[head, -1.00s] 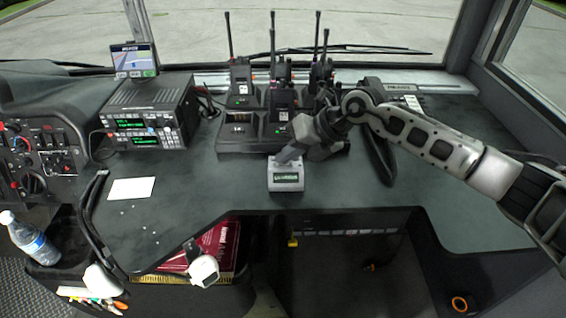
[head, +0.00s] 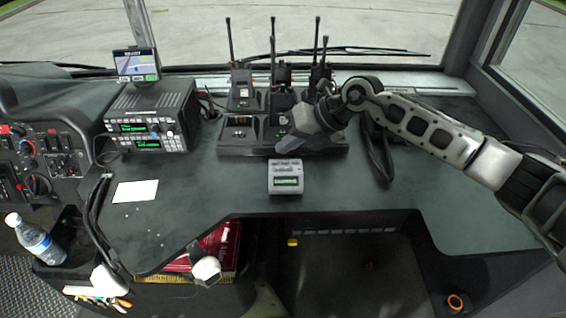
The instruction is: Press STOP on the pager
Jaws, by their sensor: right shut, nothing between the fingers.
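My right gripper (head: 284,147) is shut and empty. Its tips show just above and behind the pager in the head view, with a narrow gap of dashboard between them in the picture. The pager's upper face shows, but its button labels are too small to read. My left gripper does not show.
A charger rack (head: 236,146) with several radios and upright antennas stands behind the pager, partly covered by my right gripper. A radio console (head: 150,125), a small navigation screen (head: 136,64) and a white card (head: 135,191) are to the left.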

